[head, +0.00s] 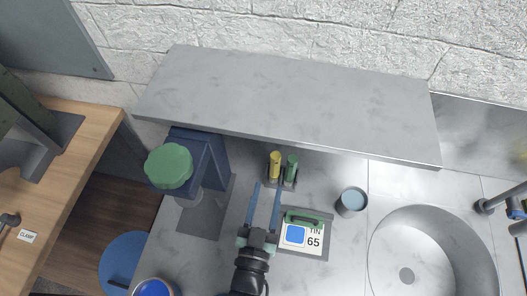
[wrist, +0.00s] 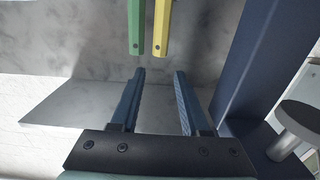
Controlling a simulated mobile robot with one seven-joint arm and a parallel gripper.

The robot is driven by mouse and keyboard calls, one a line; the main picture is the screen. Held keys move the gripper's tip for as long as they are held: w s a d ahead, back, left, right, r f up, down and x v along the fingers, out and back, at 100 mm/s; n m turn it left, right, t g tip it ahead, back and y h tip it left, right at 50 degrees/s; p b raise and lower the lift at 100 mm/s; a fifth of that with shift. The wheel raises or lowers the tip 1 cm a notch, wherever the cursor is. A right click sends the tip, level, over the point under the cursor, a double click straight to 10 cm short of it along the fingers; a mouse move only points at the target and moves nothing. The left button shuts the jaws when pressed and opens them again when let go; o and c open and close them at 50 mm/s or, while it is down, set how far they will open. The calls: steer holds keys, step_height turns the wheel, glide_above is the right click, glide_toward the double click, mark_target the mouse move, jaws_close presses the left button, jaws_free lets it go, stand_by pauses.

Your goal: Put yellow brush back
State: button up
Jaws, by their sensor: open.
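The yellow brush (head: 274,165) stands upright next to a green one (head: 291,170) in a small dark holder (head: 282,184) on the counter, under the front edge of the grey shelf. My gripper (head: 266,187) is open and empty, its two blue fingers pointing toward the yellow brush. In the wrist view the yellow brush (wrist: 162,28) and the green one (wrist: 136,28) show only in part, past the fingertips. The gap between the fingers (wrist: 160,75) is empty and roughly in line with the yellow one. The fingers do not enclose it.
A dark blue machine with a green round top (head: 169,166) stands left of the brushes. The grey shelf (head: 290,95) overhangs behind.

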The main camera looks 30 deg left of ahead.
steer(key=shift+b+v, duration=0.3)
steer(key=shift+v, duration=1.65)
